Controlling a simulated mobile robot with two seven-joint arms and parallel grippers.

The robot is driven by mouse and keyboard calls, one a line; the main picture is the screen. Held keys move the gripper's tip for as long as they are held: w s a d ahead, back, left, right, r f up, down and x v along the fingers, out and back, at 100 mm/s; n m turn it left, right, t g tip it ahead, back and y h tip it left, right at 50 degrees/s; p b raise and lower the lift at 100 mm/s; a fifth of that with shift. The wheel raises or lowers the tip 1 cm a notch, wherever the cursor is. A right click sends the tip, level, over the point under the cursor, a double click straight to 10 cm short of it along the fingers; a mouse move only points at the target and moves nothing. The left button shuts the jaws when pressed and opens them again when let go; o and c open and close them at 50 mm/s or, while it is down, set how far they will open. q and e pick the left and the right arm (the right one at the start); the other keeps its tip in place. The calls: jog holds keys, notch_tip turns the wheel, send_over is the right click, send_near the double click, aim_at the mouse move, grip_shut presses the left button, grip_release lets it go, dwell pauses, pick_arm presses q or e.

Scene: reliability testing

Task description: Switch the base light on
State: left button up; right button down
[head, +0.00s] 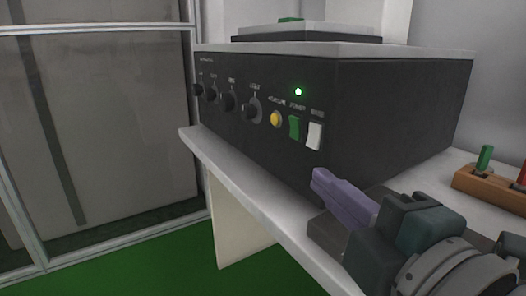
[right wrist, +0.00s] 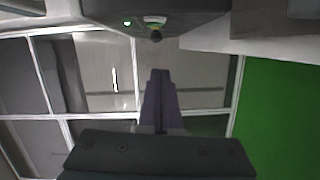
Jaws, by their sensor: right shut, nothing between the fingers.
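A dark box-shaped device (head: 380,105) stands on a white bench. Its front panel has a white rocker switch (head: 314,136) whose label seems to read "BASE". Left of it are a green rocker switch (head: 294,127), a yellow round button (head: 276,119) and several black knobs (head: 251,109). A small green light (head: 298,91) glows above the switches; a green glow (right wrist: 127,23) also shows in the right wrist view. My right gripper (head: 318,178) is shut and empty, its purple fingers below the white switch and apart from it. They also show in the right wrist view (right wrist: 160,78). My left gripper is not in view.
The white bench edge (head: 245,188) runs below the device. A wooden block (head: 490,187) with a green and a red peg stands at right. Glass-panelled framing (head: 100,130) stands at left. The green floor (head: 160,268) is clear there.

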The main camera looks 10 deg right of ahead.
aim_at(316, 153)
jog(key=shift+w+d+f+b, duration=0.1)
jog(key=shift+w+d+b, duration=0.25)
jog(key=shift+w, duration=1.5)
jog(key=shift+w+d+f+b, duration=0.2)
jog(key=shift+w+d, duration=0.4)
jog(key=shift+w, duration=1.25)
jog(key=shift+w+d+f+b, duration=0.1)
jog(key=shift+w+d+b, duration=0.25)
jog(key=shift+w, duration=1.5)
jog(key=shift+d, duration=0.1)
jog(key=shift+w+d+f+n, duration=0.1)
jog(key=shift+d+f+n, duration=0.1)
jog(key=shift+n, duration=0.1)
jog(key=shift+d, duration=0.2)
jog(key=shift+a, duration=0.1)
